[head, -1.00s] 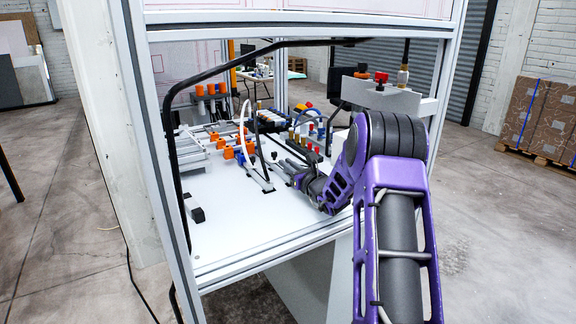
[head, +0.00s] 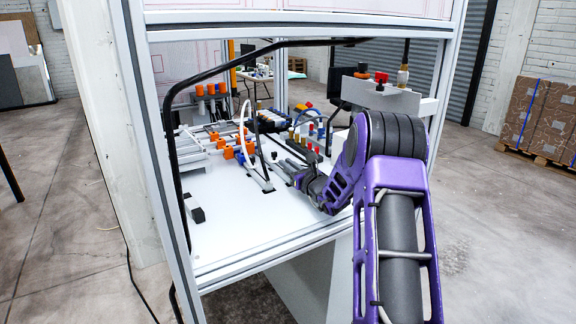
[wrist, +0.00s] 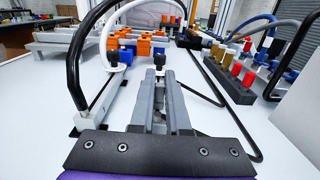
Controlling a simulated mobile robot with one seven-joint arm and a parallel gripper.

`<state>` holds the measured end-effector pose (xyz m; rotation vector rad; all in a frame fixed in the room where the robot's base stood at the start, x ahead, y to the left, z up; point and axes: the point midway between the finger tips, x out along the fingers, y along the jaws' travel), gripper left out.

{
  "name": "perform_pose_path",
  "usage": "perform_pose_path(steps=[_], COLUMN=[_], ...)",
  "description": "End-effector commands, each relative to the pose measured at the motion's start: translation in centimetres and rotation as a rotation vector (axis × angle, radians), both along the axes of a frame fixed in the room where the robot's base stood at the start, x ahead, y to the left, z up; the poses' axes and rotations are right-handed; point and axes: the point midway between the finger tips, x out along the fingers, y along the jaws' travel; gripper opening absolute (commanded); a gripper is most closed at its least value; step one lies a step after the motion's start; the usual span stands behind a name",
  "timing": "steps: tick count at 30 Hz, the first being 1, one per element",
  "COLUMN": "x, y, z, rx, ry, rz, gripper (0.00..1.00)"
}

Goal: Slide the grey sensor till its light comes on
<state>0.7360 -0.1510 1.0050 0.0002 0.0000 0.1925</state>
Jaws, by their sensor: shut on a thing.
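My gripper (wrist: 160,88) is shut on the grey sensor (wrist: 159,74), a small upright block with a black knob on top, seen between the two grey fingers in the wrist view. The fingers hide most of its body, and I see no lit light on it. In the head view my gripper (head: 284,167) reaches low over the white table (head: 235,225), and the sensor is too small there to make out clearly.
Orange and blue clamps (head: 240,150) stand beyond, left of my gripper. A block with red and gold connectors (wrist: 238,80) stands to the right. A black cable lies on the table right of my fingers. Aluminium frame posts (head: 150,150) enclose the table. The front left is mostly clear.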

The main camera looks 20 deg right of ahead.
Motion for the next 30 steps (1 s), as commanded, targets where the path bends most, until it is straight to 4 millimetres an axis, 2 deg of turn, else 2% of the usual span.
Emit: perform_pose_path(steps=[19, 20, 24, 30], x=[-0.46, -0.46, -0.46, -0.45], y=[-0.06, -0.06, -0.07, -0.08], z=[0.00, 0.00, 0.00, 0.00], rx=[0.000, 0.000, 0.000, 0.000], ry=[0.000, 0.000, 0.000, 0.000], rz=[0.001, 0.001, 0.001, 0.000], gripper=[0.00, 0.19, 0.45, 0.45])
